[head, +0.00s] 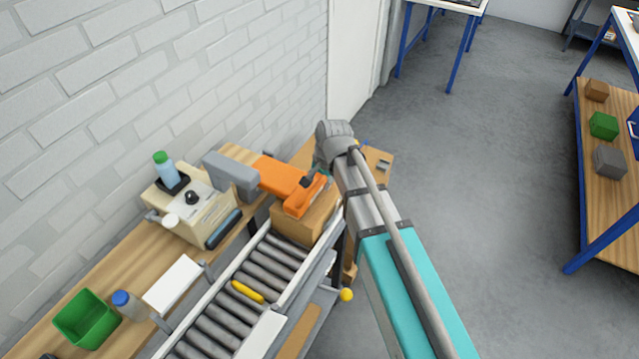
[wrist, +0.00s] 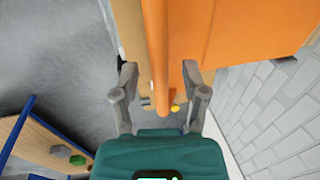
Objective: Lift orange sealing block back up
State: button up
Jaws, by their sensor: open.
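The orange sealing block (head: 279,176) sits on the end of a grey arm and reaches over a cardboard box at the conveyor's far end. Its orange front part lies low against the box; I cannot tell whether they touch. In the wrist view the orange block (wrist: 225,35) fills the upper right, with a narrow orange bar running down between my fingers. My gripper (wrist: 159,78) is open, one finger on each side of that bar, with visible gaps. In the head view my wrist and arm hide most of the gripper.
The cardboard box (head: 290,222) stands by the roller conveyor (head: 215,325), which carries a yellow item (head: 248,291). A beige machine (head: 200,205) with a bottle and a green bin (head: 87,319) stand left. The brick wall is close behind; open floor lies right, before a shelf (head: 612,200).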

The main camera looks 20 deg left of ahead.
dwell(0.3)
grip_shut()
jog(key=shift+w+r, duration=0.1)
jog(key=shift+r, duration=0.05)
dwell(0.3)
